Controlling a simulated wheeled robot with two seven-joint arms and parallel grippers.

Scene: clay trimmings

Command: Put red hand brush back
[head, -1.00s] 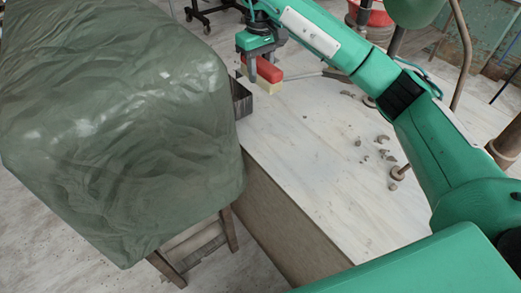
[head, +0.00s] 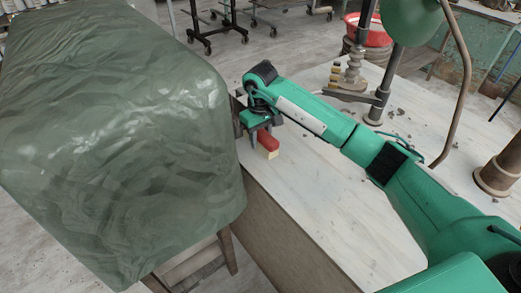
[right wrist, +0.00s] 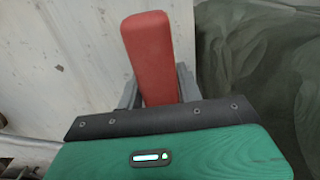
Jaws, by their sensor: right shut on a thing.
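The red hand brush (head: 268,140) has a red body and a pale yellow bristle part below it in the head view. My right gripper (head: 262,137) is shut on it near the left edge of the light worktable (head: 330,205). In the right wrist view the brush's red body (right wrist: 149,50) stands out between the two grey fingers of the right gripper (right wrist: 158,88). Whether the bristles touch the tabletop I cannot tell. My left gripper is in neither view.
A large green-covered block (head: 110,130) stands close to the table's left edge. A metal post (head: 392,75) and a brown spool (head: 497,175) stand on the right. The near tabletop is clear.

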